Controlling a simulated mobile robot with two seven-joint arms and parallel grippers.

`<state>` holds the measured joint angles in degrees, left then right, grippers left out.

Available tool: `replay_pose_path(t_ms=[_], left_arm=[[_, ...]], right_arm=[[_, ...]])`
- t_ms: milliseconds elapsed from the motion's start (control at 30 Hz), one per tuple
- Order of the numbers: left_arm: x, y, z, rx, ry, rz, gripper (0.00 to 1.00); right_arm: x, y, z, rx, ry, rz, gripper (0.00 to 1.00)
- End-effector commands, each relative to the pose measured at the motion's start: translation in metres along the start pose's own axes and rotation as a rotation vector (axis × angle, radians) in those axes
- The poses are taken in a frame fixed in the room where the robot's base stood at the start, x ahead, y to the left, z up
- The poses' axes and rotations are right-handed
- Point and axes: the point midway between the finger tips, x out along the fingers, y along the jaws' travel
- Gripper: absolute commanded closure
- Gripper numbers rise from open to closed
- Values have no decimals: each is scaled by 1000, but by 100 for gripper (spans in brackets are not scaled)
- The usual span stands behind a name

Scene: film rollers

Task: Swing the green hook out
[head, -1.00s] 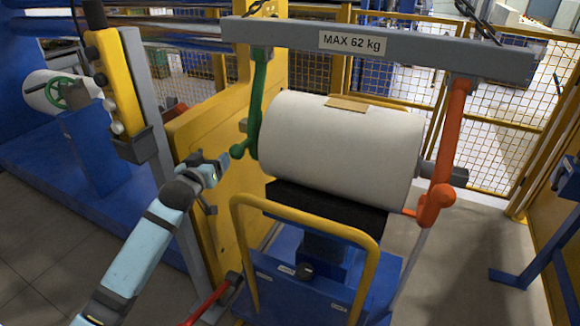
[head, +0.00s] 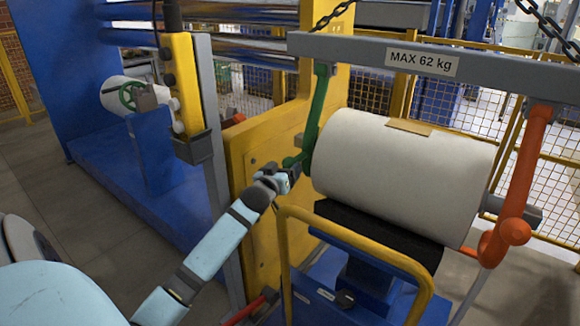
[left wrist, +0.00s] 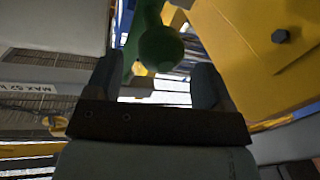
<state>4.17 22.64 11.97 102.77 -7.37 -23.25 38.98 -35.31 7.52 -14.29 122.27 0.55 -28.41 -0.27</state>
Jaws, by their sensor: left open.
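The green hook (head: 316,112) hangs from the left end of the grey lifting beam (head: 345,49), beside the left end of the white film roll (head: 400,165). Its lower end bends toward me and ends in a round knob. My left gripper (head: 288,176) is at this lower end in the head view and partly hides it. In the left wrist view the green knob (left wrist: 160,48) shows between the tips of my open left gripper (left wrist: 154,75), with gaps on both sides. Whether it lies fully between the fingers in depth I cannot tell. My right gripper is out of view.
An orange hook (head: 525,165) hangs at the beam's right end. The roll sits above a blue cart with a yellow handle (head: 340,235). A yellow machine plate (head: 262,140) stands close behind my left gripper. A yellow control pendant (head: 183,80) is to its left.

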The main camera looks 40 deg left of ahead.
Motion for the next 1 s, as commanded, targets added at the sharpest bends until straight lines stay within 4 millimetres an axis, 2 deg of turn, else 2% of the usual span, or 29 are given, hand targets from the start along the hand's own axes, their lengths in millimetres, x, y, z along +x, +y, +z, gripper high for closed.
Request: replay_pose_path(t_ms=[100, 200, 367, 600, 633, 667, 900, 1000], left_arm=[[20, 0, 0, 1, 0, 0, 25], [30, 0, 1, 0, -1, 1, 25], [38, 0, 1, 0, -1, 1, 25], [38, 0, 1, 0, -2, 0, 25], [38, 0, 1, 0, -2, 0, 28], [38, 0, 1, 0, -2, 0, 34], [38, 0, 1, 0, -2, 0, 90], [38, 0, 0, 0, -3, 0, 92]], right_arm=[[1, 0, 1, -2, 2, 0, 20], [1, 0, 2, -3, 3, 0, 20], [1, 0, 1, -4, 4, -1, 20], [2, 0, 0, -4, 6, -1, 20], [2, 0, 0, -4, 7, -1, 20], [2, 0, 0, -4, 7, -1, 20], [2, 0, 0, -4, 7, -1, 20], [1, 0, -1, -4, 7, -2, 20]])
